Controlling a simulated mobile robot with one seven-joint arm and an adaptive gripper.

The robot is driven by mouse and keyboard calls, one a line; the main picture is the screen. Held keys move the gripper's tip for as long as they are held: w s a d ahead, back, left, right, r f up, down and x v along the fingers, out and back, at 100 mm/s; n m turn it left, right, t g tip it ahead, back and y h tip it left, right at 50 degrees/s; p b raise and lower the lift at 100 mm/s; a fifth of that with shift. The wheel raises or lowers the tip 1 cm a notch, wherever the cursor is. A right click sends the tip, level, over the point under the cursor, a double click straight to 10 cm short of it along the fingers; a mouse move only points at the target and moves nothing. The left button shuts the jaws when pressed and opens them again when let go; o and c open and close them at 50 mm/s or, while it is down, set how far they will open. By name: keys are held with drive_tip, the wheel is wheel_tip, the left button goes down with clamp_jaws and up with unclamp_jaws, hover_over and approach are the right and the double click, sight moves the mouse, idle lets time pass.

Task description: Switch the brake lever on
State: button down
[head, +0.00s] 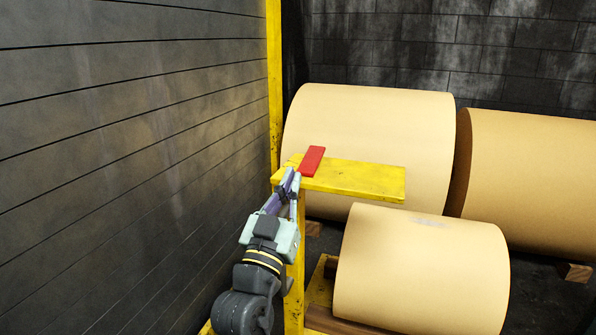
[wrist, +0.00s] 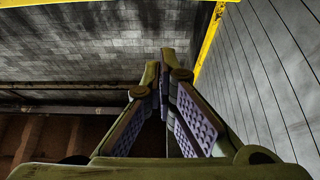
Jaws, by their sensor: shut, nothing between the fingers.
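A red flat bar (head: 312,161), likely the brake lever, shows on top of a yellow plate (head: 365,180) in the head view. It leans away toward the upper right of the plate's left end. My gripper (head: 292,181) is at the plate's near left edge, just below and left of the red bar. Whether it touches the bar or the plate I cannot tell. In the wrist view the fingertips (wrist: 162,68) come together with nothing between them. The red bar is not visible in the wrist view.
A yellow post (head: 274,80) rises at the left. A dark slatted wall (head: 120,150) runs close along my arm's left side.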

drive_tip(key=shift+v, duration=0.95)
drive_tip(key=shift+f, duration=0.1)
